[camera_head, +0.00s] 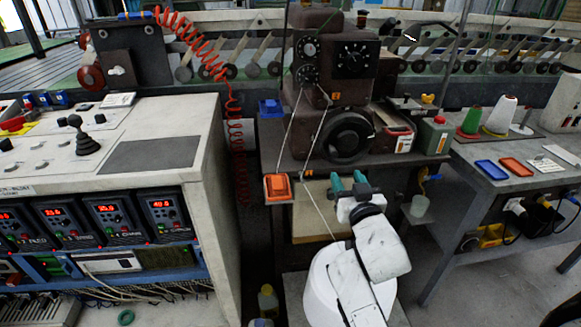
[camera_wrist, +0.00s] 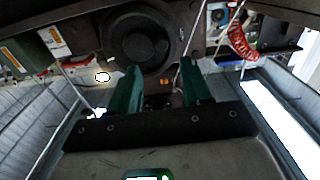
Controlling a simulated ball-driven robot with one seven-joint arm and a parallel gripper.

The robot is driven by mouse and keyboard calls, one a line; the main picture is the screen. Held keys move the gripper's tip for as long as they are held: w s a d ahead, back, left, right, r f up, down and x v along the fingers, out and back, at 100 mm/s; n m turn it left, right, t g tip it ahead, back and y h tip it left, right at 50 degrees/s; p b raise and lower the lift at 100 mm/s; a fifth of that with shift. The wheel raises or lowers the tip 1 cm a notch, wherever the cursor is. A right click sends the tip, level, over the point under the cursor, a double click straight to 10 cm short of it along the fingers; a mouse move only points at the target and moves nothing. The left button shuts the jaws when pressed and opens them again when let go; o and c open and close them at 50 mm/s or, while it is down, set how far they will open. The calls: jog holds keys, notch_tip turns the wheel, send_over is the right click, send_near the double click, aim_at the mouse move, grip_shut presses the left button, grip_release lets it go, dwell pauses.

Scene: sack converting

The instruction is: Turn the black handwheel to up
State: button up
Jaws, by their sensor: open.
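The black handwheel (camera_head: 348,137) is on the front of a dark brown sewing machine head (camera_head: 331,60) in the head view. It also shows at the top middle of the wrist view (camera_wrist: 140,42), beyond the fingers. My gripper (camera_head: 349,182) has green fingers and is below the handwheel in the head view. In the wrist view its two fingers (camera_wrist: 163,88) are spread with nothing between them. The gripper is open and apart from the wheel. Which way the handwheel is set cannot be told clearly.
An orange switch box (camera_head: 278,187) hangs left of my gripper. A green bottle (camera_head: 434,135) and a white-labelled container (camera_head: 397,140) stand right of the wheel. A control cabinet (camera_head: 150,130) is at left. Thread cones stand on the right table (camera_head: 487,184).

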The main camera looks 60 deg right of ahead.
aim_at(334, 155)
jog(key=p+x, duration=0.1)
jog(key=x, duration=0.9)
jog(key=shift+w+d+r, duration=0.1)
jog(key=shift+w+d, duration=0.1)
jog(key=shift+w, duration=0.2)
jog(key=shift+c, duration=0.2)
grip_shut()
